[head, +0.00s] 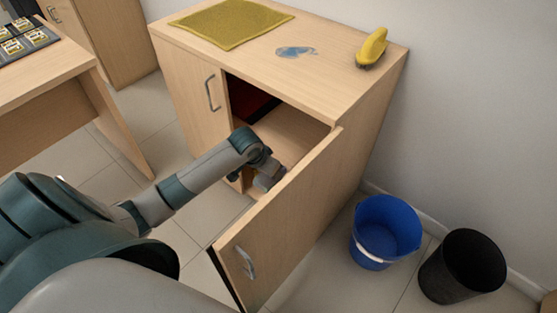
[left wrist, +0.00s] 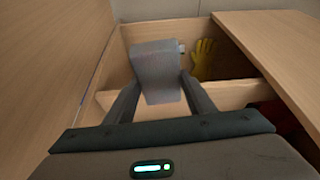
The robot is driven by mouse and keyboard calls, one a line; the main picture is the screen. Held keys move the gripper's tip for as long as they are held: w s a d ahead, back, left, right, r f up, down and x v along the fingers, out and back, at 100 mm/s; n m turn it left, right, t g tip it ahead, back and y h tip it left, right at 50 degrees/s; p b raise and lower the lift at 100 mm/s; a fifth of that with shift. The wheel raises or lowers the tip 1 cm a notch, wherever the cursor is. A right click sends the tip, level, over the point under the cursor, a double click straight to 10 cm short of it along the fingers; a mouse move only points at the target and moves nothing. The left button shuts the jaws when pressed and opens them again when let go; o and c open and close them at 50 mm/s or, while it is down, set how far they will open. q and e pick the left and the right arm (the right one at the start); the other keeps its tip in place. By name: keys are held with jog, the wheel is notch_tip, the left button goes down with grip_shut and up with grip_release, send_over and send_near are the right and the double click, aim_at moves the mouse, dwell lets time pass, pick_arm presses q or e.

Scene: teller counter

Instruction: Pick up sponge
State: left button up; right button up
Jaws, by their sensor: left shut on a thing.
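My left gripper (left wrist: 160,88) is shut on a grey, block-like thing (left wrist: 155,62), which fills the space between its fingers. I cannot tell for sure whether this is the sponge. In the head view my left gripper (head: 268,166) is at the open front of the wooden cabinet (head: 350,110), behind its swung-out door (head: 285,215). The grey thing shows only partly there. A yellow glove (left wrist: 207,58) lies beyond the gripper in the left wrist view. My right gripper is not in view.
On the cabinet top are a yellow cloth (head: 232,22), a blue puddle (head: 296,52) and a yellow-handled brush (head: 372,47). A blue bucket (head: 385,232) and black bin (head: 462,267) stand right of the door. A desk (head: 60,85) is at left.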

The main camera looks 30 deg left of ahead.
pick_arm(q)
jog(key=shift+s+a, duration=0.1)
jog(key=shift+s, duration=0.8)
jog(key=o, duration=0.4)
jog(key=c, duration=0.3)
dwell(0.6)
